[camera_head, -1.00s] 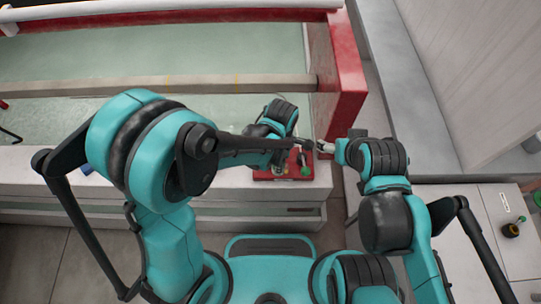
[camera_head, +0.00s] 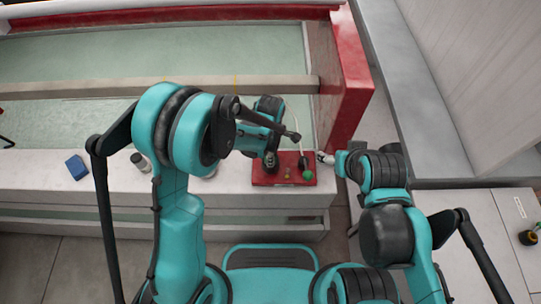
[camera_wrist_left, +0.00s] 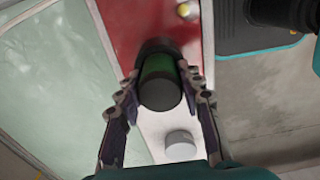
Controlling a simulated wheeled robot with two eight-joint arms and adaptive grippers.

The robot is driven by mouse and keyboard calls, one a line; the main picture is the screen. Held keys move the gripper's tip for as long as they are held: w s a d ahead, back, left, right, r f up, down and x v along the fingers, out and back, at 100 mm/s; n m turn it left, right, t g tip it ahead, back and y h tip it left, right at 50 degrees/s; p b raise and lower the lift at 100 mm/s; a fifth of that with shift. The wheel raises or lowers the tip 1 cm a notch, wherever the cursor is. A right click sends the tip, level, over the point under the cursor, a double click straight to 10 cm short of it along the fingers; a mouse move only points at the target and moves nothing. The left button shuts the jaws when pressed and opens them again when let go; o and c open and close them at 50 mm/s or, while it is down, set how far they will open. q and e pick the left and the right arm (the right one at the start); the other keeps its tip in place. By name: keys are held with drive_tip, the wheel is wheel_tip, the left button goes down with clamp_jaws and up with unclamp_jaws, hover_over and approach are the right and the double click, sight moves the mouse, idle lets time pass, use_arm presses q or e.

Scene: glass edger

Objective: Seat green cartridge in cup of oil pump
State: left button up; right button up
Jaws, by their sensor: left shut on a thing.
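My left gripper (camera_wrist_left: 160,82) is shut on the green cartridge (camera_wrist_left: 157,66), with a finger on each side. The cartridge's grey end (camera_wrist_left: 160,95) faces the wrist camera. A dark round cup (camera_wrist_left: 157,45) shows just beyond the far end of the cartridge; I cannot tell whether the cartridge is inside it or only above it. In the head view the left gripper (camera_head: 270,160) is small and dark over the left part of the red pump base (camera_head: 262,181), and the cartridge cannot be made out. My right gripper (camera_head: 325,157) is right of the base; its jaws are too small to read.
A green ball knob (camera_head: 308,175) and a small brass fitting (camera_head: 288,174) stand on the base. A blue box (camera_head: 75,167) and a dark-topped jar (camera_head: 140,161) stand on the pale ledge to the left. A small dark item (camera_head: 528,237) sits on the right-hand table.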

use_arm(q)
drive_tip(key=shift+f, duration=0.1)
drive_tip(key=o, duration=1.3)
drive_tip(key=shift+c, duration=0.2)
